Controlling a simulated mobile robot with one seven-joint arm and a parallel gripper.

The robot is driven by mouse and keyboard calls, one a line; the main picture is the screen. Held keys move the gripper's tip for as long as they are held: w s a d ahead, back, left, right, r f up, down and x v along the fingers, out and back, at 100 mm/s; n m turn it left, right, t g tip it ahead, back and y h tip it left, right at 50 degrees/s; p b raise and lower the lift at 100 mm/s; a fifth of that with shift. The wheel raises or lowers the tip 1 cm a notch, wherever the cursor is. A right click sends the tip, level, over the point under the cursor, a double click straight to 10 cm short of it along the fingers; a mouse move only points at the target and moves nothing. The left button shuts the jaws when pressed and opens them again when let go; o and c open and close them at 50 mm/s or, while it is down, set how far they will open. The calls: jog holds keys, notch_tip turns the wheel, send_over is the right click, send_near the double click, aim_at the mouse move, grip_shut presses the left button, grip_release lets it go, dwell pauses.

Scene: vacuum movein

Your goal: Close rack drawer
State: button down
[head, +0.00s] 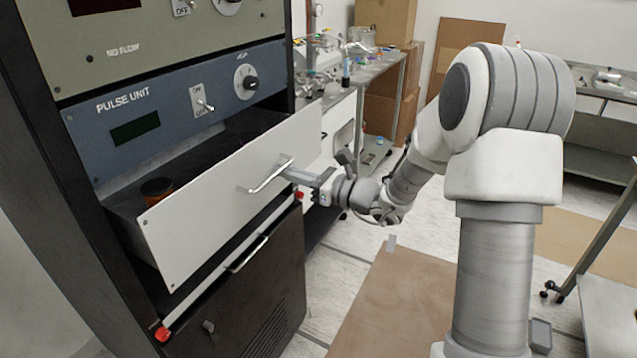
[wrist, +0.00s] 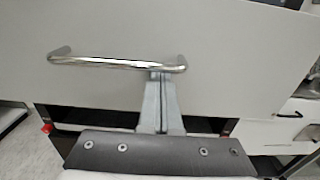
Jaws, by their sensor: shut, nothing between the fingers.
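The rack drawer (head: 215,198) is pulled partly out of the black rack, below the blue pulse unit panel. Its front is a plain light panel with a silver bar handle (head: 270,176). An orange-and-black round item (head: 157,188) lies inside it. My gripper (head: 292,173) is shut with its fingertips at the right end of the handle, nothing between them. In the wrist view the handle (wrist: 115,62) runs across the drawer front, and the shut fingers (wrist: 160,80) reach its right end. I cannot tell whether they touch the handle or the panel.
A bench with lab items (head: 350,75) and cardboard boxes (head: 400,85) stand behind. A metal table (head: 610,310) is at the right. Brown sheets (head: 390,310) lie on the floor.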

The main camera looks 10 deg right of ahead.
jog(key=x, duration=1)
jog(key=shift+w+b, duration=0.1)
jog(key=shift+b, duration=0.3)
jog(key=shift+a+r, duration=0.15)
jog(key=shift+a, duration=0.05)
jog(key=shift+a+r, duration=0.1)
jog(key=shift+r, duration=0.05)
